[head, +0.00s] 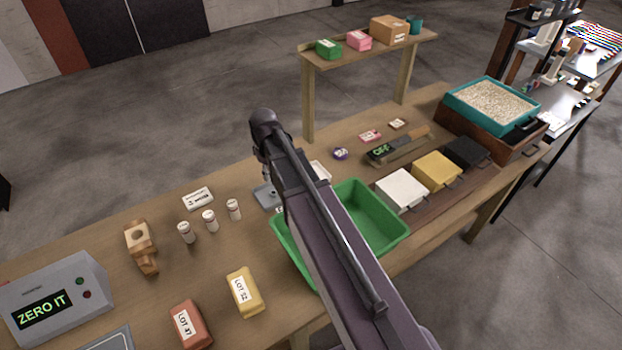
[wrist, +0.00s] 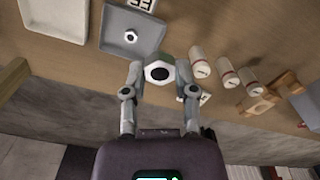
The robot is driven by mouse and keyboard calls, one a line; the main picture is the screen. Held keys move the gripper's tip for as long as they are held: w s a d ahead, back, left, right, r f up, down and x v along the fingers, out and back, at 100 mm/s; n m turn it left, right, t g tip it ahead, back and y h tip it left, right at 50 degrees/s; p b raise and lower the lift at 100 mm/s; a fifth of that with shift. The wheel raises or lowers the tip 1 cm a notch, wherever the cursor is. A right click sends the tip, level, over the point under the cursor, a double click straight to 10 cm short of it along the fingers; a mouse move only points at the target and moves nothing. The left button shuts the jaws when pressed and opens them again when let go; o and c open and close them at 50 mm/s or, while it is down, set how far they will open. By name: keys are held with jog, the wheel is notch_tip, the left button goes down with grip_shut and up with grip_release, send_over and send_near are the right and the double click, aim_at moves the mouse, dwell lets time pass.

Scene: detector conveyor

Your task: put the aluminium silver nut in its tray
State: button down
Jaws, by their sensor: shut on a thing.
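My gripper (wrist: 160,68) is shut on a silver hex nut (wrist: 158,74) with a dark hole, held between the two fingertips in the wrist view. A grey tray (wrist: 112,42) lies just beyond the fingers, up and to the left of the held nut. A smaller-looking nut (wrist: 130,36) lies in that tray. A paler tray (wrist: 54,32) is farther left, and its visible part is empty. In the head view my arm hides the gripper and the held nut; part of the grey tray (head: 266,196) shows beside the arm.
Several white bottles (head: 209,221) and a wooden piece (head: 140,247) stand left of the arm. A green bin (head: 390,232) is partly behind the arm. Red and yellow packs (head: 244,292) lie near the front edge.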

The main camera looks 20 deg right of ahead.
jog(key=d+f+m+b, duration=0.1)
jog(key=f+b, duration=0.3)
jog(key=w+d+f+m+b, duration=0.1)
jog(key=d+f+m+b, duration=0.1)
jog(key=f+b, duration=0.3)
jog(key=w+d+f+m+b, duration=0.1)
jog(key=d+f+m+b, duration=0.1)
jog(key=f+b, duration=0.3)
jog(key=shift+d, duration=0.1)
jog(key=w+d, duration=0.3)
jog(key=w+d+f+b, duration=0.1)
jog(key=w+d, duration=0.2)
jog(key=d, duration=0.1)
jog(key=w+d, duration=0.3)
jog(key=d, duration=0.1)
jog(key=shift+w+d+f, duration=0.1)
jog(key=shift+d+f, duration=0.05)
jog(key=shift+f, duration=0.05)
jog(key=shift+w+d, duration=0.15)
jog(key=shift+d, duration=0.05)
jog(key=shift+w+d+f+b, duration=0.25)
jog(key=shift+d+f+b, duration=0.1)
jog(key=shift+f+b, duration=1.5)
jog(key=shift+b, duration=0.15)
